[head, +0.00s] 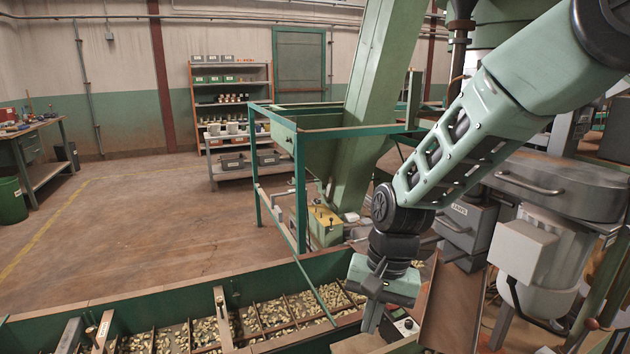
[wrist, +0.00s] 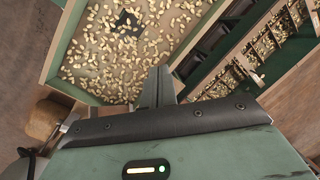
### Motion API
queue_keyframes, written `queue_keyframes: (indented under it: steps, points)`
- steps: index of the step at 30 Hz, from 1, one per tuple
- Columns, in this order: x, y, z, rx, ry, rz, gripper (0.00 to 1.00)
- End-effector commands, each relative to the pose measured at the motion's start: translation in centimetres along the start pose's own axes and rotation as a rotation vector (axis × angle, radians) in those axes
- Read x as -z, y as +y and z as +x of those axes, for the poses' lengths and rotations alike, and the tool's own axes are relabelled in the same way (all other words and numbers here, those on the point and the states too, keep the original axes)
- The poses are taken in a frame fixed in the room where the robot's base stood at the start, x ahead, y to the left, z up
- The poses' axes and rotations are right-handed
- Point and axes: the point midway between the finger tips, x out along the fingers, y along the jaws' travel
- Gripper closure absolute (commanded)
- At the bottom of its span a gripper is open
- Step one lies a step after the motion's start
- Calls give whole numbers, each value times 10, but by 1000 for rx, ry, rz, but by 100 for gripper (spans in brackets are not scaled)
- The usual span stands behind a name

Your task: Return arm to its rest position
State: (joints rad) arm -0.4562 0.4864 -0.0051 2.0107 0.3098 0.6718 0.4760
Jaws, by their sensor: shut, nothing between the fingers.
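My arm hangs down from the upper right in the head view, with my gripper (head: 371,318) pointing down near the right end of the long green trough (head: 150,292). In the wrist view my gripper's fingers (wrist: 158,88) are together with nothing between them. Beyond them lies a green-rimmed tray (wrist: 54,62) with nuts scattered on its floor and a dark square opening. I cannot tell whether the fingertips touch anything.
The compartmented trough with nuts also shows in the wrist view (wrist: 222,68). A green frame and hopper (head: 300,190) stand behind my gripper. Grey machinery with a white motor housing (head: 525,250) stands close on the right. The floor (head: 130,220) at left is open.

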Motion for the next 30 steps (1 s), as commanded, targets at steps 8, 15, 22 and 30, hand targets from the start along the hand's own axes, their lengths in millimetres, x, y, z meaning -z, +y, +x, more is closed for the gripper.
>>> queue_keyframes:
  steps: [8, 15, 22, 30]
  points:
    - [-135, 37, -52, -31, 20, -560, 100]
    - [-193, 82, -59, -114, 57, -878, 100]
    - [-202, 92, -59, -136, 64, -939, 100]
    - [-202, 92, -59, -136, 64, -939, 100]
